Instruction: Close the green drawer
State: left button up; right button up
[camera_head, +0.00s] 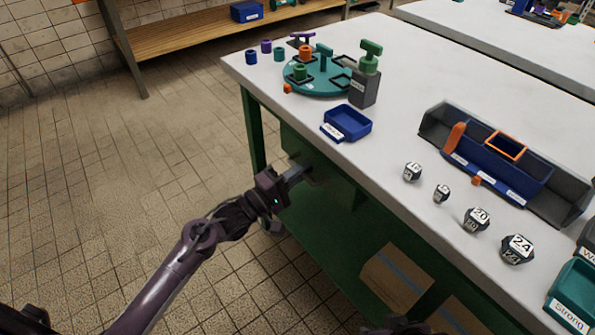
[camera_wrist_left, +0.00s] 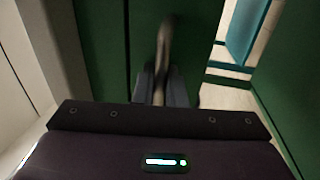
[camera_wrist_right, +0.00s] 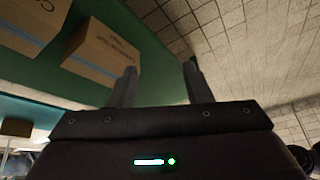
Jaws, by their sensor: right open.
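The green drawer (camera_head: 328,176) is under the near edge of the white-topped green workbench, left of its middle. How far it stands out is hard to tell. My left gripper (camera_head: 300,174) is at the drawer front. In the left wrist view a thin upright handle (camera_wrist_left: 164,45) runs down between the close-set fingers of this gripper (camera_wrist_left: 161,75), which look shut on it. Their contact is partly hidden and dim. My right gripper (camera_wrist_right: 160,68) is open and empty in the right wrist view, in front of the lower shelf with cardboard boxes.
Cardboard boxes (camera_head: 396,279) stand on the green lower shelf. The benchtop holds a blue tray (camera_head: 348,122), a teal round board (camera_head: 318,88), several numbered dark weights (camera_head: 477,219) and a grey-blue bin (camera_head: 500,165). The tiled floor (camera_head: 110,190) to the left is clear.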

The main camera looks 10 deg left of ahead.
pick_arm(q)
jog(key=shift+o, duration=0.2)
jog(key=shift+w+d, duration=0.1)
jog(key=shift+w, duration=0.05)
pick_arm(e)
jog(key=shift+a, duration=0.1)
pick_arm(q)
jog(key=shift+s, duration=0.25)
jog(key=p+v, duration=0.1)
jog(key=v, duration=0.6)
jog(key=shift+a, duration=0.25)
pick_arm(e)
jog(key=shift+s+d+g+h, duration=0.2)
jog(key=shift+d+g, duration=0.1)
jog(key=shift+d, duration=0.15)
jog(key=shift+s+d+g+h, duration=0.15)
jog(key=shift+d+g, duration=0.15)
jog(key=shift+d, duration=0.15)
pick_arm(q)
jog(key=shift+s+f, duration=0.1)
pick_arm(e)
jog(key=shift+r, duration=0.1)
